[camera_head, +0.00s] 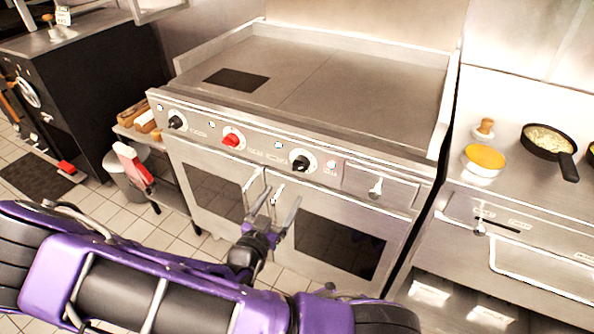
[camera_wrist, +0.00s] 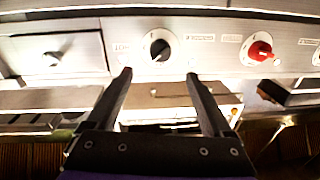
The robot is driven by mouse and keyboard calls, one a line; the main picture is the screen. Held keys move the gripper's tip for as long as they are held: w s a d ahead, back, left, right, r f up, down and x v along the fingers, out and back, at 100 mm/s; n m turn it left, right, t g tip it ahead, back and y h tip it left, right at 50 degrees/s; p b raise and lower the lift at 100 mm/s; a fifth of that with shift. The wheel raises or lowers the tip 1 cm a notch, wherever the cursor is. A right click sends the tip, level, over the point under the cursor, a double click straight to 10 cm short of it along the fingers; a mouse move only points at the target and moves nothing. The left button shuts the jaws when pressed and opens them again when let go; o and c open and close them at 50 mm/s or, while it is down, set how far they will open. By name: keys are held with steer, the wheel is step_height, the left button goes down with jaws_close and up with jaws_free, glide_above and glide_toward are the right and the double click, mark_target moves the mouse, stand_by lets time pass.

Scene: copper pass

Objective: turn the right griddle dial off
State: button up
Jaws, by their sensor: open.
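The griddle (camera_head: 330,75) has a front panel with three dials. The right griddle dial (camera_head: 300,162) is a black knob on a round white plate. It also shows near the middle of the wrist view (camera_wrist: 160,48). Its pointer setting is too small to read surely. My gripper (camera_head: 281,203) is in front of the oven doors, below and apart from this dial. In the wrist view its fingers (camera_wrist: 158,74) are spread and empty, with the dial beyond the gap between their tips.
A red dial (camera_head: 231,140) and a left black dial (camera_head: 176,122) share the panel. A drawer with a knob (camera_head: 376,188) is right of the dial. Oven door handles (camera_head: 254,185) are close to my gripper. A pan (camera_head: 549,143) stands on the right counter.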

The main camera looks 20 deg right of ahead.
mark_target(298, 169)
steer(key=x, duration=1.1)
steer(key=shift+w, duration=0.1)
jaws_close()
steer(key=n, duration=0.4)
steer(key=shift+r+n, duration=0.1)
steer(key=shift+n, duration=0.2)
steer(key=n+g, duration=0.1)
steer(key=n, duration=0.3)
steer(key=shift+n+p, duration=0.4)
stand_by(0.4)
